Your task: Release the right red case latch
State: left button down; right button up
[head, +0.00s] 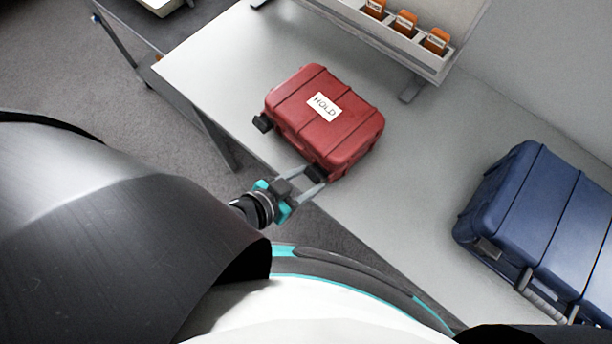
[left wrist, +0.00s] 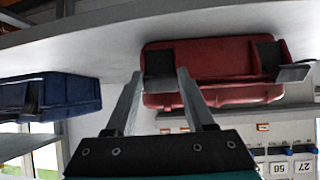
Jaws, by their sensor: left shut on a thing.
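The red case (head: 335,122) lies on the table with a white HOLD label (head: 324,106) on top. It also shows in the left wrist view (left wrist: 215,97). Its right latch (head: 317,173) is dark and sits on the front side, and shows between my fingers in the left wrist view (left wrist: 158,64). My left gripper (head: 319,177) is shut on this latch, with one finger on each side. The case's left latch (head: 262,123) sticks out from the front side; it also sticks out in the left wrist view (left wrist: 292,72). My right gripper is not in view.
A large blue case (head: 550,215) stands to the right on the light grey table (head: 225,60). A rack (head: 390,45) with orange items stands behind the red case. Table surface between the two cases is clear.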

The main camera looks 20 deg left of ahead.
pick_arm(q)
jog(key=shift+w+d+r, duration=0.1)
jog(key=shift+r, duration=0.05)
jog(key=c, duration=0.7)
grip_release()
jog(key=o, duration=0.4)
jog(key=shift+o, duration=0.2)
jog(key=p+v, duration=0.1)
jog(key=v, duration=1.4)
jog(key=shift+p, duration=0.3)
